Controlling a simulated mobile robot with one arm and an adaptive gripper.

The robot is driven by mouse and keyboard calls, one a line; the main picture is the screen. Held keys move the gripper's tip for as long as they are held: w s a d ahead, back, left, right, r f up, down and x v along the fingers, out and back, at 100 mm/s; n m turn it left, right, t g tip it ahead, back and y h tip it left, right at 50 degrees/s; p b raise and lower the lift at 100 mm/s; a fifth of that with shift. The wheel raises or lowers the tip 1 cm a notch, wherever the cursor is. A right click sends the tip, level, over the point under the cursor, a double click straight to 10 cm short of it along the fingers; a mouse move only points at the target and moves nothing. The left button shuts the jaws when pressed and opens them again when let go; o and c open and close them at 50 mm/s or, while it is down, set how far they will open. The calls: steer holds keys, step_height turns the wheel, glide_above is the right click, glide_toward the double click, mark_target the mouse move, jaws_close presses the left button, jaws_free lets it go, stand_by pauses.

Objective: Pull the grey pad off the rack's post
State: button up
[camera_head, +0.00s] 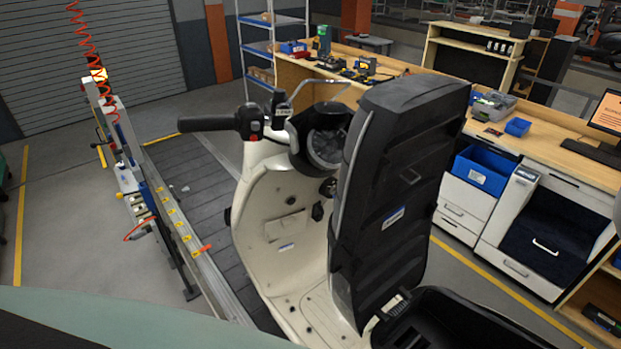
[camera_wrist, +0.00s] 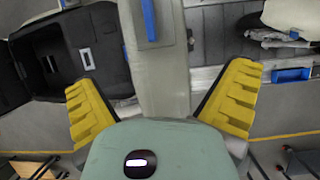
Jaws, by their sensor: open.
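I cannot make out the grey pad with certainty in either view. A rack with pale uprights and blue-edged shelves (camera_head: 273,48) stands at the back in the head view; no pad is clear on its posts. My gripper (camera_wrist: 160,75) shows in the wrist view with its two yellow ribbed fingers spread wide and apart. A pale grey upright piece with a blue strip (camera_wrist: 176,85) lies in line with the gap between them; I cannot tell what it is or how far off. My gripper is not seen in the head view.
A cream scooter (camera_head: 285,240) with its black seat (camera_head: 395,190) raised stands on the dark slat conveyor (camera_head: 195,180). A metal rail (camera_head: 185,235) with yellow clips runs along the left. A wooden workbench (camera_head: 545,160) stands at right. Bare floor lies at far left.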

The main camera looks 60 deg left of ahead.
steer(key=shift+p+x, duration=0.75)
steer(key=shift+x, duration=0.2)
steer(key=shift+p+x, duration=0.4)
steer(key=shift+x, duration=0.45)
steer(key=shift+w+a+f, duration=0.1)
steer(key=shift+w+f, duration=0.2)
steer(key=shift+f, duration=0.3)
steer(key=c, duration=1.3)
steer(key=o, duration=0.6)
steer(key=c, duration=0.5)
